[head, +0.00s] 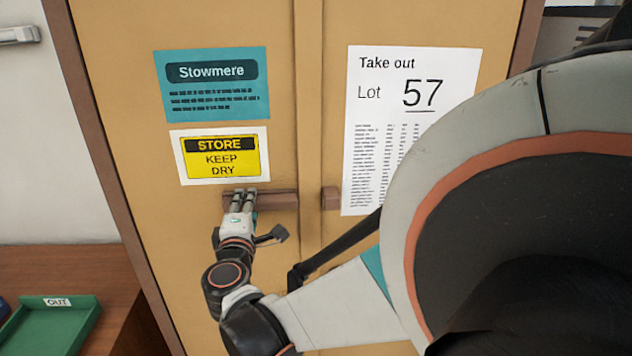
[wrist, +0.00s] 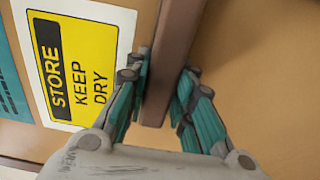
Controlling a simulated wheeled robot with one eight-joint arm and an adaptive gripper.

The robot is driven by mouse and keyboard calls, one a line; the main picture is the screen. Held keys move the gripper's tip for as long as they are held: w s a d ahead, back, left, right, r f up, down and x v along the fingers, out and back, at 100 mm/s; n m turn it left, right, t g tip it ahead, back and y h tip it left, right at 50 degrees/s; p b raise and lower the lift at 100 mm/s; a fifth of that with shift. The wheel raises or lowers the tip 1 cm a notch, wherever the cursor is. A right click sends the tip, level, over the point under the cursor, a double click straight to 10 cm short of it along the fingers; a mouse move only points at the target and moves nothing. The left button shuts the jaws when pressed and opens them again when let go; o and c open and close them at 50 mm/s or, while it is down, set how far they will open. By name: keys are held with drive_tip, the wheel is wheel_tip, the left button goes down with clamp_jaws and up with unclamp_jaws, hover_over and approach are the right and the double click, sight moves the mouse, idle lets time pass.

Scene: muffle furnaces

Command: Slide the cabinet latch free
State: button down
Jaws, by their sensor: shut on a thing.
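The tan cabinet (head: 280,270) has two doors that meet at a vertical centre seam. The brown latch bar (head: 277,201) lies level on the left door, its right end near the seam. A small brown catch block (head: 331,198) sits on the right door, with a visible gap between it and the bar's end. My gripper (head: 243,197) is shut on the bar near its left part. In the wrist view the bar (wrist: 172,50) runs between the two teal-padded fingers of my gripper (wrist: 167,68). The fingers hide part of the bar.
A teal Stowmere sign (head: 212,82) and a yellow "STORE KEEP DRY" label (head: 222,157) are above the bar. A white "Lot 57" sheet (head: 405,110) is on the right door, partly behind my arm. A green tray (head: 55,325) sits on a wooden surface at lower left.

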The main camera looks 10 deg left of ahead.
drive_tip(key=shift+a, duration=0.25)
drive_tip(key=shift+s, duration=0.1)
drive_tip(key=c, duration=1.4)
unclamp_jaws()
drive_tip(key=shift+a, duration=0.2)
drive_tip(key=shift+o, duration=0.2)
drive_tip(key=shift+d, duration=0.1)
drive_tip(key=shift+d, duration=0.1)
